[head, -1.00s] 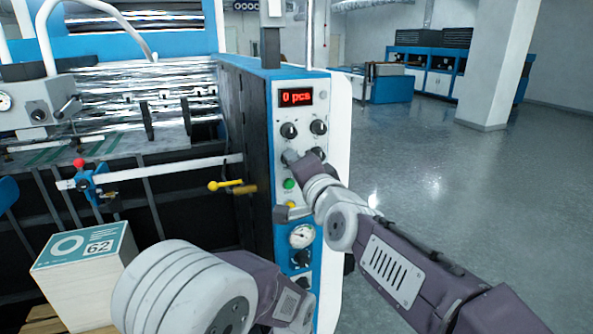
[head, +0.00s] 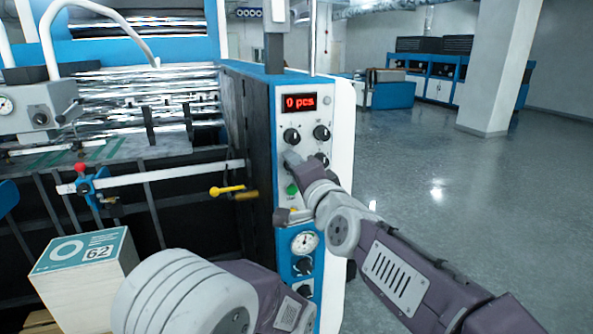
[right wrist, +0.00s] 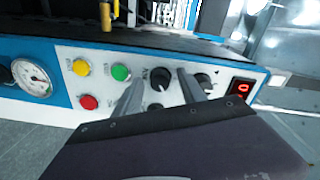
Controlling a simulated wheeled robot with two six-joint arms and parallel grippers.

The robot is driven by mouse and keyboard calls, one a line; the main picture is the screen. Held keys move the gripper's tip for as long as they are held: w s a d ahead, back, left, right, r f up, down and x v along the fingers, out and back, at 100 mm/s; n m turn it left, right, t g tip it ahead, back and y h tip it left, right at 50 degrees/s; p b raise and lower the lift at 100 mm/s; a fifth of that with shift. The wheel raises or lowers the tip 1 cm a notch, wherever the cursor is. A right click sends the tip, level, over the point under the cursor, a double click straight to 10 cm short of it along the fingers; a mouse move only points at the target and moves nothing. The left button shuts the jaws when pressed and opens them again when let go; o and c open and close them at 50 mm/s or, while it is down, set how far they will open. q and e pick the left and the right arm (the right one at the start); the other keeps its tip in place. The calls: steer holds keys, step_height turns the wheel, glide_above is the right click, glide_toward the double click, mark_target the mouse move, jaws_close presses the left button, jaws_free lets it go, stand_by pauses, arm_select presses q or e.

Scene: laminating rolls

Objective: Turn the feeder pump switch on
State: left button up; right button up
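The grey control panel (head: 282,115) stands at the end of the blue machine. The labels are too small to read, so I cannot tell which knob is the feeder pump switch. My left gripper is out of view.
Green (right wrist: 121,72), yellow (right wrist: 81,67) and red (right wrist: 88,102) buttons and a round gauge (right wrist: 32,77) lie close by on the panel. A yellow-handled lever (head: 227,190) sticks out left of it. A paper stack (head: 82,265) stands at lower left. The floor to the right is clear.

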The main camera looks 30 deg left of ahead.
steer(key=b+v, duration=0.1)
steer(key=v, duration=0.8)
steer(key=shift+b, duration=0.35)
